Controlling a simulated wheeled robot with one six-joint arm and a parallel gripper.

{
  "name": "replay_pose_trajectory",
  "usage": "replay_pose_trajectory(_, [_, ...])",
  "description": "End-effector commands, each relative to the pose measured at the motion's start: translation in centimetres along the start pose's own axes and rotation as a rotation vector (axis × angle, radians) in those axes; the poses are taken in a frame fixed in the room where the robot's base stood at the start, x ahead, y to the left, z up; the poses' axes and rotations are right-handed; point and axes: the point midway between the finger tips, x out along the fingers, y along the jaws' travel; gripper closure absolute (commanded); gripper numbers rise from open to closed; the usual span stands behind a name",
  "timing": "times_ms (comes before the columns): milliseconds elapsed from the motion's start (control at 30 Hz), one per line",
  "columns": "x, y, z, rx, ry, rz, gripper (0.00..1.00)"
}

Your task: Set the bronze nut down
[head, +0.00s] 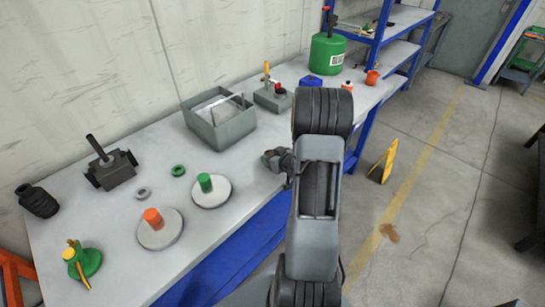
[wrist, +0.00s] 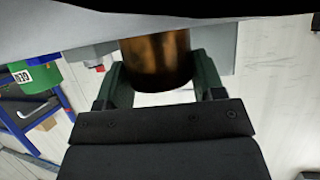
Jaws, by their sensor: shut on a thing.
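The bronze nut (wrist: 157,62) shows in the wrist view as a dark bronze cylinder between the two dark green fingers of my gripper (wrist: 160,82). My gripper is shut on it. In the head view my arm hides most of the gripper, and I cannot make out the bronze nut there. The grey worktable (head: 115,220) lies to the left of my arm. Whether the nut touches a surface cannot be told.
On the table stand a round plate with an orange post (head: 153,218), one with a green post (head: 205,184), a green ring (head: 178,170), a grey ring (head: 143,193), a grey bin (head: 220,125) and a black jack (head: 112,170). Bare table lies around the plates.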

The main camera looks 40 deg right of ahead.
Motion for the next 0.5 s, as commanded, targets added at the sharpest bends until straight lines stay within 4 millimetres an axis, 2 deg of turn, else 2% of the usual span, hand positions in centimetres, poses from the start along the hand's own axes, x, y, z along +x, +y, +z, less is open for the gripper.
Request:
replay_pose_trajectory(33, [0.13,0.04,0.12,-0.001,0.004,0.0,0.86])
replay_pose_trajectory(67, [0.13,0.0,0.27,0.0,0.0,0.0,0.37])
replay_pose_trajectory(300, [0.07,-0.01,0.17,0.0,0.0,0.0,0.14])
replay_pose_trajectory(500, [0.07,-0.01,0.16,0.0,0.0,0.0,0.12])
